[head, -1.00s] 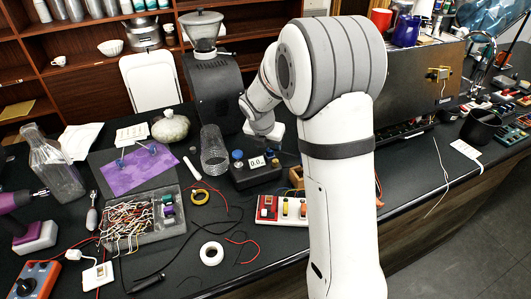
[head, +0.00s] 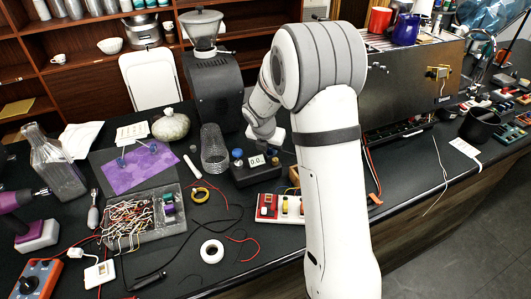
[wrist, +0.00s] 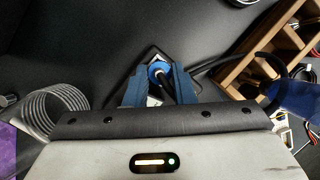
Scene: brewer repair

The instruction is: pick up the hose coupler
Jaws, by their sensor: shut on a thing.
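In the wrist view, my gripper (wrist: 157,88) has its two dark blue fingers closed in around a small part with a bright blue ring (wrist: 157,69) and a dark centre. This part looks like the hose coupler, and my gripper is shut on it. Its lower part is mostly hidden between the fingers. In the head view, my arm leads down behind the black box with the 0.0 display (head: 257,162). The fingers and the held part cannot be made out there.
A wooden compartment box (wrist: 250,50) and a dark cable lie to the right. The brewer (head: 410,85) stands behind my arm. A parts tray (head: 150,228) is front left.

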